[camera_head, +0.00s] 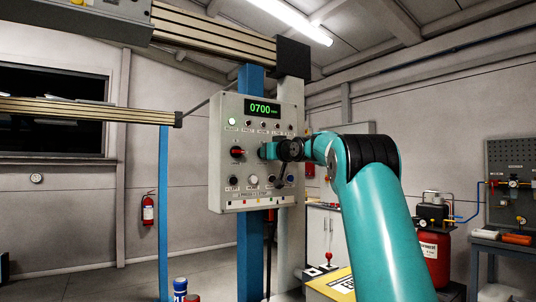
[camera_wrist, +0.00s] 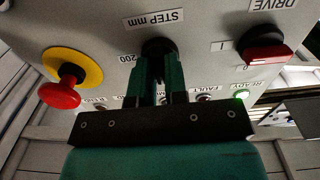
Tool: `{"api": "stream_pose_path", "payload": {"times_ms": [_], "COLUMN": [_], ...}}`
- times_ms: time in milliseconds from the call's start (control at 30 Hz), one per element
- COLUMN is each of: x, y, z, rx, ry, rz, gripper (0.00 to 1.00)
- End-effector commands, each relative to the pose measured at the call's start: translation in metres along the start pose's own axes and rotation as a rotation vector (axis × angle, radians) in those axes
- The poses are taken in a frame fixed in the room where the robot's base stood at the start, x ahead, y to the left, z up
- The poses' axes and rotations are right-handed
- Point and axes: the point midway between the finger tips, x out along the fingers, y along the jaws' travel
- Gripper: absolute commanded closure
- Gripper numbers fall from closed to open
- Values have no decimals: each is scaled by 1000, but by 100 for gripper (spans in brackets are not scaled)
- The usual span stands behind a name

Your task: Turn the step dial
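The step dial (camera_wrist: 158,46) is a dark round knob under the label "STEP mm" in the wrist view, with "200" printed beside it. My gripper (camera_wrist: 159,58) is at the dial. Its two teal fingers lie close to either side of the dark knob, with a narrow gap between them, and appear closed on it. The fingertips partly hide the knob and its pointer. In the head view my gripper (camera_head: 283,150) is against the grey control panel (camera_head: 222,110) and covers the dial there. The panel's green display (camera_head: 263,108) reads 0700.
In the wrist view a red mushroom button on a yellow disc (camera_wrist: 62,92) is left of my fingers, and the red DRIVE switch (camera_wrist: 270,45) is right. The DRIVE switch also shows in the head view (camera_head: 237,152). A lit green READY lamp (camera_wrist: 242,95) is nearby.

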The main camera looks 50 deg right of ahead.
Motion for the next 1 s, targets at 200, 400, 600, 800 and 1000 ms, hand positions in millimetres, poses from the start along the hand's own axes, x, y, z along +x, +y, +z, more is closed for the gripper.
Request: {"api": "stream_pose_path", "payload": {"times_ms": [200,400,600,800,1000], "x": [0,-1,-26,-76,-126], "y": [1,0,1,2,2], "z": [1,1,4,5,4], "rx": [0,1,0,-1,-2], "ry": [-1,0,1,2,0], "rz": [1,1,4,6,7], "gripper": [62,62,62,62,62]}}
